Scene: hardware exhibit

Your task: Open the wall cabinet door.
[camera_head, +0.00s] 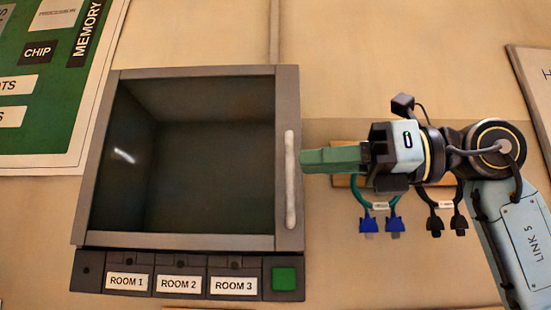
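The wall cabinet (185,243) is a grey box with a dark interior behind what looks like a glass door. The door (287,95) looks closed, its frame lying flat over the front. A pale vertical handle (290,190) runs along the door's right side. My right gripper (303,161) comes in from the right, with its green fingers pointing left. Their tips are just right of the handle's upper half; I cannot tell whether they touch it. The fingers overlap from this angle, so any gap is hidden. My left gripper is out of view.
Below the cabinet is a panel (140,265) with labels ROOM 1, ROOM 2, ROOM 3 and a green button (284,279). Cables with blue connectors (368,225) and black connectors (436,226) hang under my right gripper. A green board (45,95) is at upper left.

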